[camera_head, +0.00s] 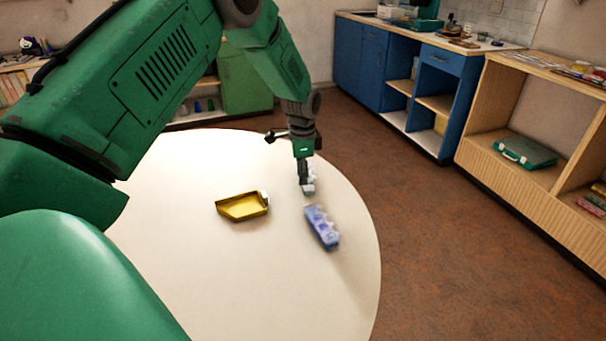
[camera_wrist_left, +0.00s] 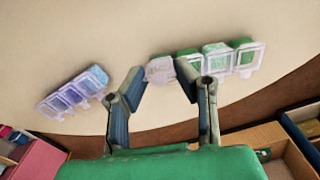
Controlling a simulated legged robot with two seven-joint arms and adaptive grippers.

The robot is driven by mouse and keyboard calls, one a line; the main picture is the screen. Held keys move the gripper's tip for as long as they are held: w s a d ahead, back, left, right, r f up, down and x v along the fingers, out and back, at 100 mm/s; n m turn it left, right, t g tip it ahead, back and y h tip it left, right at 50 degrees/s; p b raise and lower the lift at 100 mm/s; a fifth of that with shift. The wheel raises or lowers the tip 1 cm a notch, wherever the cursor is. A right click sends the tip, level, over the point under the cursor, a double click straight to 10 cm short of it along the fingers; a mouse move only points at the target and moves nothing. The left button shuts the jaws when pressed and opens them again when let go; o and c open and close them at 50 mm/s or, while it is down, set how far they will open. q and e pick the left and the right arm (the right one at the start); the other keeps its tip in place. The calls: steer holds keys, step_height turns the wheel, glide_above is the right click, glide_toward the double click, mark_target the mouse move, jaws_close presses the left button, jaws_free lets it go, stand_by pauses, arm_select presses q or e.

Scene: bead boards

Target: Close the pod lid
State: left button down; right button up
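A strip of small clear-lidded pods with green contents (camera_wrist_left: 217,60) lies on the round table in the left wrist view. Its left end pod (camera_wrist_left: 160,70) looks pale and sits just beyond the gap between my left fingertips. In the head view this strip is mostly hidden behind my left gripper (camera_head: 305,180), with only a pale bit (camera_head: 309,188) showing. My left gripper (camera_wrist_left: 160,76) points down over it with its fingers apart and nothing between them that I can see held. My right gripper is not in view.
A second strip of purple-blue pods (camera_head: 322,228) lies nearer on the round table (camera_head: 250,290); it also shows in the left wrist view (camera_wrist_left: 72,92). A yellow tray (camera_head: 231,210) lies left of it. The table's right edge is close. Blue cabinets (camera_head: 362,58) and wooden shelves (camera_head: 520,110) stand beyond.

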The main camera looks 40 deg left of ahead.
arm_select(q)
steer(key=shift+a+f, duration=0.1)
steer(key=shift+a, duration=0.2)
steer(key=shift+a+p, duration=0.2)
steer(key=shift+p, duration=0.2)
steer(key=shift+w+d+g+y+p, duration=0.2)
steer(key=shift+d+g+y+p, duration=0.1)
steer(key=shift+g+y+p, duration=0.3)
steer(key=shift+w+d+f+g+y, duration=0.15)
steer(key=shift+w+d+g+y, duration=0.2)
steer(key=shift+g, duration=0.25)
steer(key=shift+w+d+f+g+y+b, duration=0.1)
steer(key=shift+d+f+g+y+b, duration=0.15)
steer(key=shift+g+y, duration=0.4)
steer(key=shift+w+a+f+g+y+b, duration=0.1)
steer(key=shift+w+g+y+b, duration=0.1)
steer(key=shift+g+y+b, duration=0.65)
steer(key=shift+b, duration=0.45)
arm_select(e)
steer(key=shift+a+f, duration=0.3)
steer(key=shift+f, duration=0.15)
